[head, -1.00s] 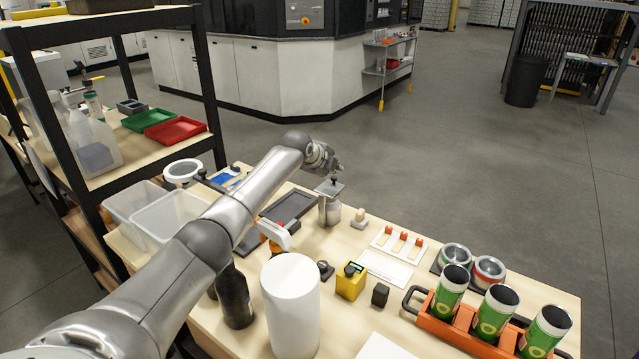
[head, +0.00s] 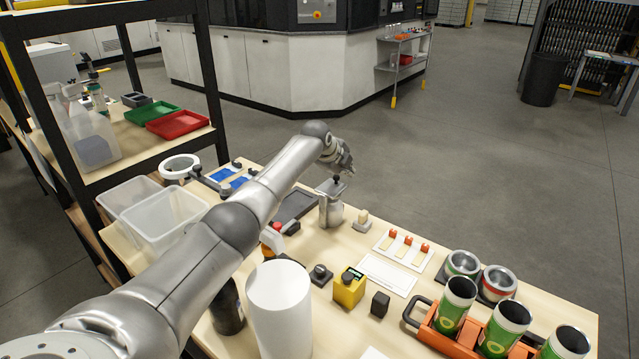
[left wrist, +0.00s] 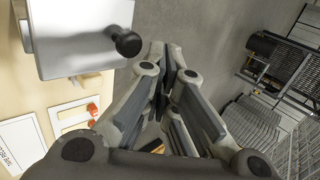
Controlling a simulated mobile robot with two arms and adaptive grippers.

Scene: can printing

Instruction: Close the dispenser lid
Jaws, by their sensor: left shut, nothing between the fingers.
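The dispenser (head: 329,213) is a small metallic container standing near the far edge of the table. Its lid (head: 326,187) is a flat grey plate with a black knob, at the top of the body. In the head view the lid looks slightly tilted; I cannot tell how far it is open. In the left wrist view the lid (left wrist: 75,45) fills the upper left, with the black knob (left wrist: 126,42) at its right edge. My left gripper (head: 348,172) is shut and empty, just above and to the right of the knob. In the left wrist view its fingertips (left wrist: 166,52) are beside the knob, apparently apart from it. My right gripper is out of view.
A small block on a grey base (head: 361,221) stands right of the dispenser. A dark tray (head: 295,205) lies to its left. A white card with red-tipped pieces (head: 402,250) and an orange can carrier (head: 440,340) are nearer. Beyond the table's far edge is open floor.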

